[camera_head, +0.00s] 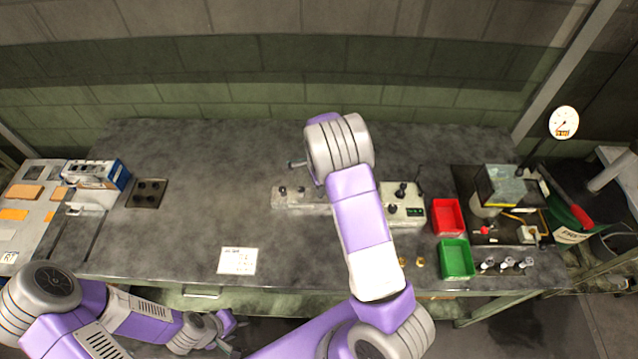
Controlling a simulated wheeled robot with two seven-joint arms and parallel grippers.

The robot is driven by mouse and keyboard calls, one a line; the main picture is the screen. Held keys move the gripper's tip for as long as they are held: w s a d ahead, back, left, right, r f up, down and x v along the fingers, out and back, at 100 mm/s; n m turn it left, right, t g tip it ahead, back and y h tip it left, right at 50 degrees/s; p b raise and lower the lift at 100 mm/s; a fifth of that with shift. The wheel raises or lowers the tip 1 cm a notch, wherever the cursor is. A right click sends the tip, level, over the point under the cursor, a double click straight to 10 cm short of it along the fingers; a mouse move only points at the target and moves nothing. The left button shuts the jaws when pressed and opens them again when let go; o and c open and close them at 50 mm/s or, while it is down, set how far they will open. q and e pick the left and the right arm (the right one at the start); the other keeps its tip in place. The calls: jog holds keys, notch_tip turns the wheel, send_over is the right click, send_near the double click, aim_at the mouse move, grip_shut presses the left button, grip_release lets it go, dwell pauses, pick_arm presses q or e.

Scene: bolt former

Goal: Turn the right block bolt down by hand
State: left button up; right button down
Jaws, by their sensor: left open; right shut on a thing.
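A pale machine block (417,190) with dark knobs or bolts on top stands mid-bench, right of my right forearm. A lower pale block (318,198) with two dark bolt heads stands left of the forearm, partly covered by it. I cannot tell which bolt is the right block bolt. My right wrist is above the back of these blocks and hides my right gripper and whatever it holds. A small grey piece (297,164) sticks out left of the wrist; I cannot tell what it is. My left gripper (234,336) is open and empty at the bench's front edge, away from the blocks.
A red bin (448,217) and a green bin (457,259) stand right of the blocks, with a machine (502,190) beyond. A white sheet (238,261) lies front left. Two brass pieces lie by my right forearm.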

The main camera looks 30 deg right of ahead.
jog(key=m+p, duration=0.1)
jog(key=m, duration=0.2)
jog(key=shift+w+d+r+m+p, duration=0.1)
jog(key=shift+w+r+m+p, duration=0.1)
jog(key=shift+m+p, duration=0.2)
jog(key=m+p, duration=0.1)
jog(key=m, duration=0.2)
jog(key=shift+m+p, duration=0.3)
jog(key=m+p, duration=0.1)
jog(key=m, duration=0.2)
jog(key=shift+d+m+p, duration=0.15)
jog(key=shift+m+p, duration=0.15)
jog(key=shift+w+m+p, duration=0.1)
jog(key=shift+m+p, duration=0.45)
jog(key=shift+m, duration=0.95)
jog(key=shift+f, duration=0.1)
jog(key=c, duration=0.9)
grip_release()
